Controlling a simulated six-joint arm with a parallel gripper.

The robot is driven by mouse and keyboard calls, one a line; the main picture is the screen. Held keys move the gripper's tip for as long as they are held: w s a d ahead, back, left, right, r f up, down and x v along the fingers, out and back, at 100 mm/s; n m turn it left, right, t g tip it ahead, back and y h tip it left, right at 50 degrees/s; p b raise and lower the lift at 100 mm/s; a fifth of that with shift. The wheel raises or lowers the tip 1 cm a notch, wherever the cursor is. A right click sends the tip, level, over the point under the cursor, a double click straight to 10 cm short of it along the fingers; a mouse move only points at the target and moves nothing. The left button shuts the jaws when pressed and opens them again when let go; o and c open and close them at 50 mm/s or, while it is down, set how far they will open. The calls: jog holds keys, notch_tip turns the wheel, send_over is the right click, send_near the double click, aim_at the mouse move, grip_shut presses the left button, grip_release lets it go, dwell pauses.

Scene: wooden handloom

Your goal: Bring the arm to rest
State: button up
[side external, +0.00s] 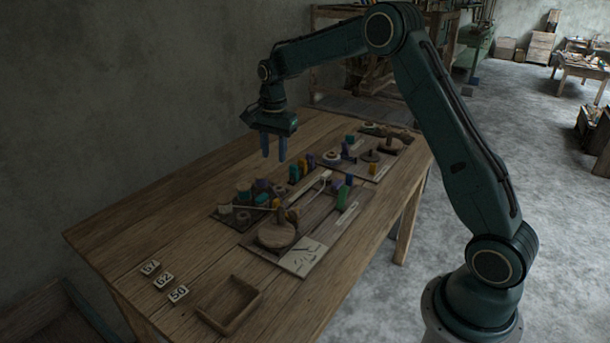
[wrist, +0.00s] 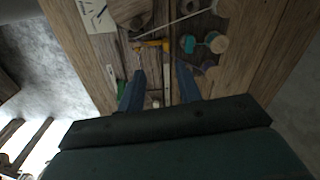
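My gripper (side external: 273,144) hangs over the wooden table, fingers pointing down, well above the tabletop and the boards on it. Its two blue fingers stand apart with nothing between them. In the wrist view my gripper (wrist: 160,88) also shows both fingers spread and empty, with the boards and small parts below. My arm is raised and bent, reaching over the table from its base at the right.
The wooden table (side external: 130,225) carries boards with several coloured spools and a round wooden disc (side external: 277,234). An empty wooden tray (side external: 229,305) and number tiles (side external: 163,280) lie at the near end. A wall stands behind; the table's left part is clear.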

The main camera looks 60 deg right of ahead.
jog(key=s+a+r+n+t, duration=0.1)
jog(key=s+a+r+n, duration=0.3)
jog(key=s+r, duration=0.35)
jog(key=s+a+r+n+t, duration=0.1)
jog(key=s+a+r+n, duration=0.2)
jog(key=s+r, duration=0.4)
jog(key=s+a+f+n+t, duration=0.1)
jog(key=s+n, duration=0.3)
jog(key=s, duration=0.6)
jog(key=s+a+f+n+t, duration=0.1)
jog(key=s+a+n, duration=0.3)
jog(key=s, duration=0.6)
jog(key=shift+s+f+n+t, duration=0.35)
jog(key=shift+n+t, duration=0.15)
jog(key=shift+n, duration=0.1)
